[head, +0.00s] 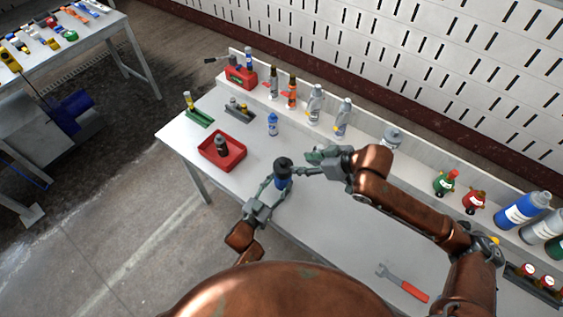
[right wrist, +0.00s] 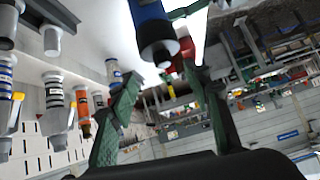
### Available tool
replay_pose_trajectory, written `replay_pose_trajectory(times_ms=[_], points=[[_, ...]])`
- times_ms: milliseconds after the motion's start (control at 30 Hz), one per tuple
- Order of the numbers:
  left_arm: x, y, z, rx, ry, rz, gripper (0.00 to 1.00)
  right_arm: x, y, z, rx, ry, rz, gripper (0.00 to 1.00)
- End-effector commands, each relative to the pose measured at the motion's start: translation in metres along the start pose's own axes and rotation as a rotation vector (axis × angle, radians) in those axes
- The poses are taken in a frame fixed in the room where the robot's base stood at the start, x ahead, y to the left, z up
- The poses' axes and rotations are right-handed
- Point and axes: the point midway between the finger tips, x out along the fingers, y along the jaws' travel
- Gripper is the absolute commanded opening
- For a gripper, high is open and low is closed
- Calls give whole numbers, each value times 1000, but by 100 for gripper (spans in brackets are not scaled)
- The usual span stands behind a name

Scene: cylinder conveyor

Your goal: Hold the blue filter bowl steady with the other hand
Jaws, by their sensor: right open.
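The blue filter bowl (head: 283,183) is near the middle of the head view, below a dark round top (head: 284,163). My left gripper (head: 277,187) has its fingers on both sides of the bowl and appears shut on it. Part of the bowl is hidden by these fingers. My right gripper (head: 302,172) is open and empty just right of the dark top. In the right wrist view, the blue body (right wrist: 149,11) with its black end (right wrist: 158,42) shows above and between my open right fingers (right wrist: 160,95), apart from them.
A red tray (head: 238,156) with a dark-topped item (head: 221,146) lies to the left. A small blue bottle (head: 272,124) stands behind the bowl. Several bottles line the back ledge (head: 365,138). A red-handled wrench (head: 403,283) lies front right. The table between is clear.

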Motion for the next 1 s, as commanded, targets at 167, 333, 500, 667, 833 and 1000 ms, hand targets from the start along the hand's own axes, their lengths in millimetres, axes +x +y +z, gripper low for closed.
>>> replay_pose_trajectory(times_ms=[167,333,500,667,833,1000], points=[[0,0,0,0,1,0,16,32,6,-15,199,-154,-2,59],[0,0,0,0,0,0,16,55,4,-28,408,-349,45,70],[0,0,0,0,0,0,16,61,-2,-45,587,-531,157,73],[0,0,0,0,0,0,16,54,-7,-62,714,-656,293,73],[0,0,0,0,0,0,16,44,-10,-74,794,-724,403,73],[0,0,0,0,0,0,16,42,-12,-75,823,-747,443,73]])
